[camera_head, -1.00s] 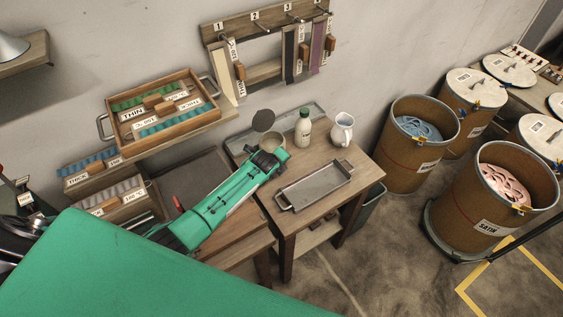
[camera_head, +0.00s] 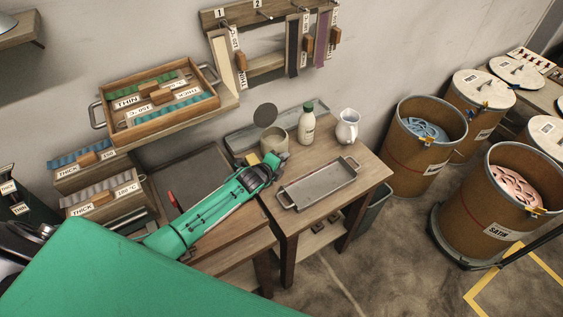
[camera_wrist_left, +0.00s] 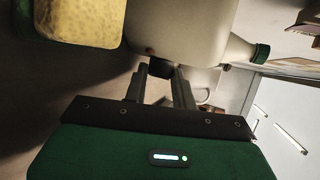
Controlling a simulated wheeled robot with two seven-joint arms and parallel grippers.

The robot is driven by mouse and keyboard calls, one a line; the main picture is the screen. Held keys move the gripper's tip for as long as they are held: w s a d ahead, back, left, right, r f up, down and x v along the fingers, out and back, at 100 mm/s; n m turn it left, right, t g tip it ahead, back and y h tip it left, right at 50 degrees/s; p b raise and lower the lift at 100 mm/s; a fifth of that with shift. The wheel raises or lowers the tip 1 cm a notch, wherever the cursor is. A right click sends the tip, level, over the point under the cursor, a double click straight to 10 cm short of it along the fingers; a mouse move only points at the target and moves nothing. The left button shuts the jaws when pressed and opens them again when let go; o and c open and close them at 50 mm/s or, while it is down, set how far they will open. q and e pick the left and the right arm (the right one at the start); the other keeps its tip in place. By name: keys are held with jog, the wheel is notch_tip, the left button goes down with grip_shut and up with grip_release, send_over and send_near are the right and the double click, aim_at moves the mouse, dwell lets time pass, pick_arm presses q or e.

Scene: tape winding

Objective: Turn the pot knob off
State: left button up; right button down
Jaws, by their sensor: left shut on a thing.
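The cream pot (camera_head: 275,140) stands at the back left of the small wooden table, with its round dark lid (camera_head: 265,115) raised. It fills the upper middle of the left wrist view (camera_wrist_left: 180,30). Its small dark knob (camera_wrist_left: 160,69) is low on the side facing me. My left gripper (camera_head: 276,160) is at the front of the pot. In the left wrist view my left gripper (camera_wrist_left: 160,84) has a finger on each side of the knob and is shut on it. The arm hides the knob in the head view. My right gripper is not in view.
A bottle with a green cap (camera_head: 307,123) and a white jug (camera_head: 347,126) stand right of the pot. A grey metal tray (camera_head: 318,183) lies in front. A yellow block (camera_wrist_left: 80,22) is close beside the pot in the left wrist view.

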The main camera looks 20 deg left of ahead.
pick_arm(q)
jog(key=o, duration=1)
